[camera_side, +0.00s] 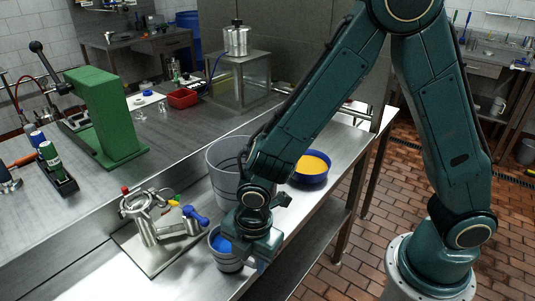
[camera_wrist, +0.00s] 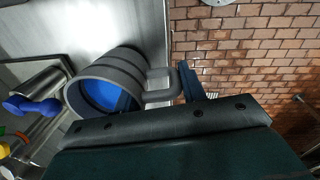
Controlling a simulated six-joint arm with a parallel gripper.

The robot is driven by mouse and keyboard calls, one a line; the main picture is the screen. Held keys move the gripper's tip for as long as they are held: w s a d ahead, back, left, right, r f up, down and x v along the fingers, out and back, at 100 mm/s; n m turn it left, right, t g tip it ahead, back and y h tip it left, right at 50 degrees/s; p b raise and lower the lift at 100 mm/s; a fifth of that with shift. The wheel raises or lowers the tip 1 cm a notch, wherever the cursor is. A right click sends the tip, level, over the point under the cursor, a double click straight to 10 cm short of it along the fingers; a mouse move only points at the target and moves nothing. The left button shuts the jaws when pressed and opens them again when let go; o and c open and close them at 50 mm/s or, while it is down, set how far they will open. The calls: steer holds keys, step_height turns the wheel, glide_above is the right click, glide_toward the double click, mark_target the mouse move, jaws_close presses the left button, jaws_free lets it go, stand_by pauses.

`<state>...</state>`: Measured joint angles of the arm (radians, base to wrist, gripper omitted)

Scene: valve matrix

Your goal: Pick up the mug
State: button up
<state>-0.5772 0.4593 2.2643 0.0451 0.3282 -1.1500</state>
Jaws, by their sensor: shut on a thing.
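The mug (camera_side: 219,262) is a grey ribbed cup with blue inside, at the front of the metal bench beside the valve assembly. In the wrist view the mug (camera_wrist: 122,68) lies left of centre, its blue inside facing the camera and its handle (camera_wrist: 165,95) pointing right. My gripper (camera_side: 262,264) is at the mug's right side and is shut on it at the handle. I cannot tell whether the mug touches the bench.
The valve assembly (camera_side: 160,220) with a blue handle stands just left of the mug. A large grey bucket (camera_side: 226,165) stands behind it. A blue round container with yellow contents (camera_side: 310,167) is at the back right. A green press (camera_side: 107,115) stands at the left.

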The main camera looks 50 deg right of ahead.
step_height(320, 180, up, 19)
steer(key=shift+r, duration=0.2)
stand_by(0.4)
steer(key=shift+w, duration=0.15)
stand_by(0.4)
steer(key=w+d+f+m, duration=0.3)
steer(key=w+d+m, duration=0.4)
steer(key=w+d, duration=0.3)
steer(key=w, duration=0.4)
steer(key=shift+w+d+m, duration=0.2)
steer(key=shift+d+m, duration=0.1)
steer(key=shift+d, duration=0.05)
steer(key=shift+y, duration=0.3)
